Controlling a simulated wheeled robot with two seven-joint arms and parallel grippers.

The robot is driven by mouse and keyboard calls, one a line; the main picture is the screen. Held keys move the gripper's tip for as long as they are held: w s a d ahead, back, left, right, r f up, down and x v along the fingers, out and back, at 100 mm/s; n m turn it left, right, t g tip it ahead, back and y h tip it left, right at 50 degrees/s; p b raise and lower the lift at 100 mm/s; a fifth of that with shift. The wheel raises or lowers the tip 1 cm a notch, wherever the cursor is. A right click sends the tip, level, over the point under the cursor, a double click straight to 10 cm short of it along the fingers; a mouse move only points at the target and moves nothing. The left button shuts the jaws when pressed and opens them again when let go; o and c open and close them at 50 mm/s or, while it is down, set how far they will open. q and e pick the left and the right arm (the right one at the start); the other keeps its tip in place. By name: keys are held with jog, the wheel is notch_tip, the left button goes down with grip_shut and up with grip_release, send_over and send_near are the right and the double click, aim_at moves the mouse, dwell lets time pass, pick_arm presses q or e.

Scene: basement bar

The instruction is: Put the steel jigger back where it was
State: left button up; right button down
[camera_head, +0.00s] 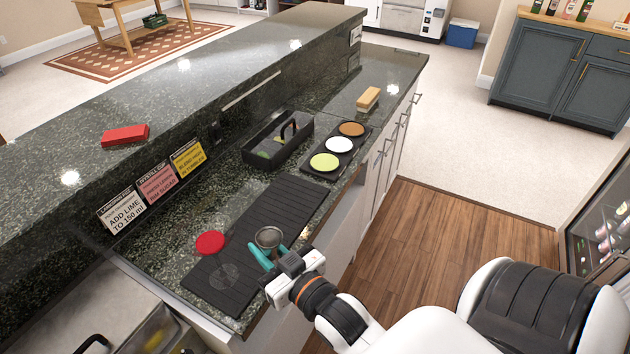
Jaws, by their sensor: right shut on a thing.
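The steel jigger (269,237) is a small grey cup with a dark round mouth, seen from above over the black ribbed bar mat. My right gripper (266,256) has teal fingers and is shut on the jigger, at the mat's right edge. The lower part of the jigger is hidden by the fingers, and I cannot tell whether it touches the mat. My left gripper is not in view.
Behind are a black caddy (252,149), a tray with three coloured rounds (314,173) and a brush (368,98). Cards (159,184) line the raised ledge.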

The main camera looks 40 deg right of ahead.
jog(key=w+d+f+b, duration=0.1)
jog(key=w, duration=0.1)
jog(key=w+d+f, duration=0.1)
jog(key=w, duration=0.1)
jog(key=w+d+f+b, duration=0.1)
jog(key=w, duration=0.1)
jog(key=shift+w+d+b, duration=0.1)
jog(key=shift+d+b, duration=0.2)
jog(key=shift+b, duration=0.05)
jog(key=shift+h, duration=0.3)
jog(key=w+d, duration=0.1)
jog(key=w+d+b, duration=0.1)
jog(key=w, duration=0.1)
jog(key=w+d+b, duration=0.1)
jog(key=w+d, duration=0.1)
jog(key=shift+f, duration=0.35)
jog(key=w+d+r+h+b, duration=0.1)
jog(key=w+d+b, duration=0.2)
jog(key=w+d, duration=0.25)
jog(key=m+h+b, duration=0.1)
jog(key=m+h, duration=0.1)
send_over(291, 193)
notch_tip(291, 193, down, 2)
jog(key=shift+f, duration=0.2)
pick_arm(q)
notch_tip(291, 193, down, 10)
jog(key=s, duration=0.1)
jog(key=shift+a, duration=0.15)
pick_arm(e)
jog(key=shift+f, duration=2)
